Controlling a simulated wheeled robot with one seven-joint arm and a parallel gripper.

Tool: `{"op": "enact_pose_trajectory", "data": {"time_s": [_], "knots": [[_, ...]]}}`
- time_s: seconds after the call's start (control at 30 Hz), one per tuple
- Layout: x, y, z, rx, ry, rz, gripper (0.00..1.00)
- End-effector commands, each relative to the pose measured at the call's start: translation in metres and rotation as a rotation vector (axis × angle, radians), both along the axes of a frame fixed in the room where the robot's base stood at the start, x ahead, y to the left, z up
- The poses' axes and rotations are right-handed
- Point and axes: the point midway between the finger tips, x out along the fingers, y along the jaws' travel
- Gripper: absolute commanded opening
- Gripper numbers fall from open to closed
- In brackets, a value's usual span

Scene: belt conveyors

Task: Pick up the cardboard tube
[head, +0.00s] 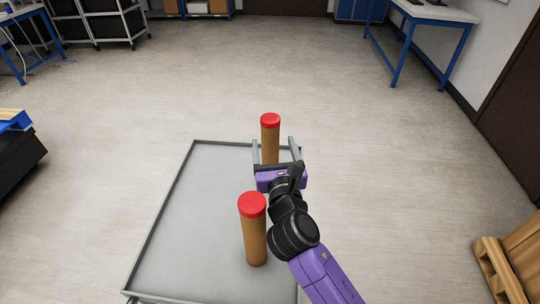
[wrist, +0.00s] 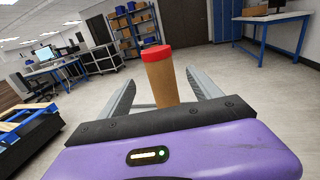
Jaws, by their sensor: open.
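Two upright brown cardboard tubes with red caps stand on a grey tray-like table top. The far tube (head: 270,143) is near its back edge. The near tube (head: 254,236) stands closer to me, left of my arm. My gripper (head: 273,145) is open, its two grey fingers on either side of the far tube, which still stands upright. In the wrist view the far tube (wrist: 160,80) rises between the spread fingers of my gripper (wrist: 158,90). Its lower end is hidden behind the gripper body. I cannot tell whether a finger touches it.
The grey table top (head: 190,225) has a raised rim and is bare on its left side. Wooden pallets (head: 510,265) are at the lower right. A blue-legged workbench (head: 430,15) stands at the back right. The floor beyond is open.

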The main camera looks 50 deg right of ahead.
Motion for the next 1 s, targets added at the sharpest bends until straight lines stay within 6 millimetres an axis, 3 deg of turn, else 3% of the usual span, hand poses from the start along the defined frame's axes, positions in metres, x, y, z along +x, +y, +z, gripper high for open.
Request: {"op": "enact_pose_trajectory", "data": {"time_s": [0.07, 0.37, 0.7, 1.0], "knots": [[0.0, 0.0, -0.015, 0.0, 0.001, 0.0, 0.73], [0.017, -0.013, -0.01, 0.001, -0.003, 0.0, 0.73], [0.055, -0.044, -0.01, 0.002, -0.003, -0.001, 0.73], [0.059, -0.047, -0.011, 0.001, -0.002, 0.001, 0.73]]}}
